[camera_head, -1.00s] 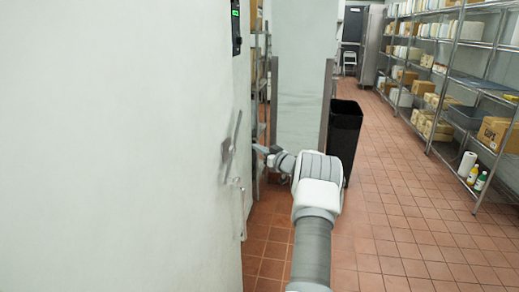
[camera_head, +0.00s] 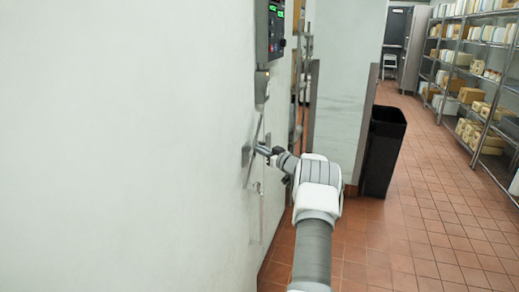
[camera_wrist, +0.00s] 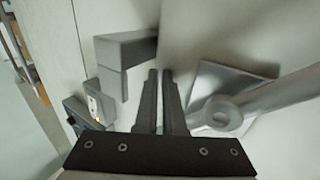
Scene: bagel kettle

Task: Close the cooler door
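The cooler door (camera_head: 130,150) is the large white panel filling the left of the head view. Its metal handle (camera_head: 253,155) sits near the panel's right edge. My gripper (camera_head: 264,150) is beside the handle; contact cannot be told from the head view. In the wrist view my gripper (camera_wrist: 160,75) has its two fingers nearly together, with nothing seen between them. The handle's square plate and round pivot (camera_wrist: 225,112) lie just right of the fingers, with the lever running to the right. A grey angled bracket (camera_wrist: 124,55) is left of the fingers.
A control box with a green display (camera_head: 276,30) is on the wall above the handle. A black bin (camera_head: 383,152) stands to the right, by a pale panel (camera_head: 346,85). Wire shelves (camera_head: 478,75) line the far right. The tiled floor (camera_head: 420,230) between is clear.

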